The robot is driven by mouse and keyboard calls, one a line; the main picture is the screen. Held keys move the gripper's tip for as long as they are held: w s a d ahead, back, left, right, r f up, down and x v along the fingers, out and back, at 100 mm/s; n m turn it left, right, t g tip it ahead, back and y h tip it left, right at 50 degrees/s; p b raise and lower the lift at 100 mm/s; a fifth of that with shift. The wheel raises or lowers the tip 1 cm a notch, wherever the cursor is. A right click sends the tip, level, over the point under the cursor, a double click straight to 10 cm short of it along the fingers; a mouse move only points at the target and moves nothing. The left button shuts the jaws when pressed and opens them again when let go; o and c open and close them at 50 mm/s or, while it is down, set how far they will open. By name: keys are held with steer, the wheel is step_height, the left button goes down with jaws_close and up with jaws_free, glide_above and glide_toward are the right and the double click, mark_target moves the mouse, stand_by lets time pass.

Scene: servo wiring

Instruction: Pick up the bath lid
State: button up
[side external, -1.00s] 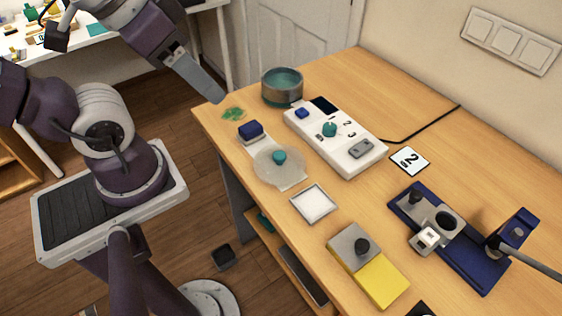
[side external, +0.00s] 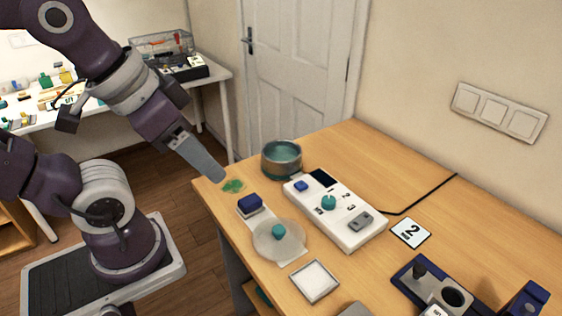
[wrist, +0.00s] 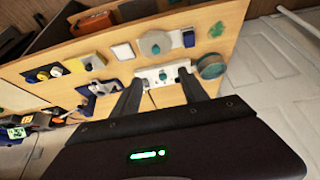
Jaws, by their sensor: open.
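The lid is a pale translucent disc (side external: 267,246) with a teal knob (side external: 278,231). It lies flat on a white strip near the table's left edge; in the wrist view the disc (wrist: 146,41) is at top centre. My gripper (side external: 220,178) is over the table's far left corner, apart from the lid. In the wrist view its fingers (wrist: 161,92) are spread with nothing held between them.
A white control box (side external: 352,229) with a teal dial lies right of the lid. A blue block (side external: 250,204) and green bits (side external: 233,185) are close to the gripper. A white tray (side external: 315,281) and blue fixture (side external: 466,295) lie nearer the front.

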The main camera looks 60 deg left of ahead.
steer(key=n+g, duration=0.6)
steer(key=n, duration=1.1)
glide_above(279, 229)
steer(key=f, duration=1.6)
steer(key=shift+w+d+f, duration=0.1)
steer(key=shift+w+d, duration=0.1)
steer(key=shift+w, duration=0.05)
steer(key=shift+n, duration=0.3)
steer(key=f, duration=0.7)
steer(key=shift+s+a, duration=0.2)
steer(key=shift+s, duration=0.05)
jaws_close()
